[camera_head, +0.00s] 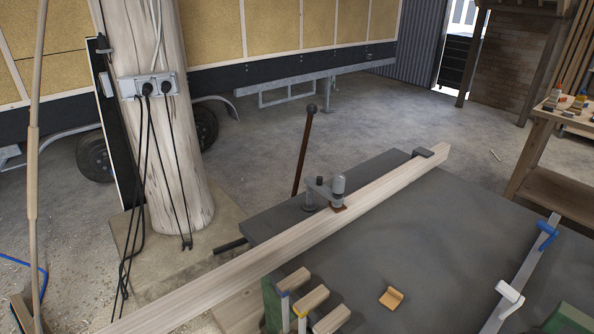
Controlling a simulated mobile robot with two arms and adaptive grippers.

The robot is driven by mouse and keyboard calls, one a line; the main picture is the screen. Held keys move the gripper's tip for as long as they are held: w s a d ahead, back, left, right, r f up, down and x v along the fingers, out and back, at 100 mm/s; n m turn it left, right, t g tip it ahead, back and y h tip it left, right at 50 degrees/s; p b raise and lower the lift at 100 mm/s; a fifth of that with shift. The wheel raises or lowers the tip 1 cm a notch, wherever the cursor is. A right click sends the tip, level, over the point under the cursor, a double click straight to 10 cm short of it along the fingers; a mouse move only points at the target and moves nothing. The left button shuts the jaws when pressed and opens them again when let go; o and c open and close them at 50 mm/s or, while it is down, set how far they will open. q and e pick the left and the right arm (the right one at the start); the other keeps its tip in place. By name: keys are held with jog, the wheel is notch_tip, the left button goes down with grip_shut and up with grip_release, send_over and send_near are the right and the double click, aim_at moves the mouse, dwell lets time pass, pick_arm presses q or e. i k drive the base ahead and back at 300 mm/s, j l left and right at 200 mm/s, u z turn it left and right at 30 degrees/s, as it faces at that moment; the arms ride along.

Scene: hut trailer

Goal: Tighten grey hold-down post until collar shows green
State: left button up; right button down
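The grey hold-down post (338,186) stands upright on a brown pad (338,208) on top of a long pale wooden beam (290,236). A grey arm joins it to a shorter dark grey post (309,196) on the dark bench top (385,240). The upper part of the hold-down post looks light grey. I see no green on it, and its collar is too small to make out clearly. A brown rod with a dark knob (304,150) leans just behind the posts. Neither of my grippers is in view.
A dark block (430,151) sits at the beam's far end. Wooden handles (312,300), an orange-tan block (391,298) and a long bar clamp (523,275) are near the front. A thick wooden post (170,120) with hanging cables stands left. Open concrete floor lies behind the bench.

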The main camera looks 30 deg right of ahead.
aim_at(339, 183)
jog(key=z, duration=1.3)
jog(key=j+u, duration=0.15)
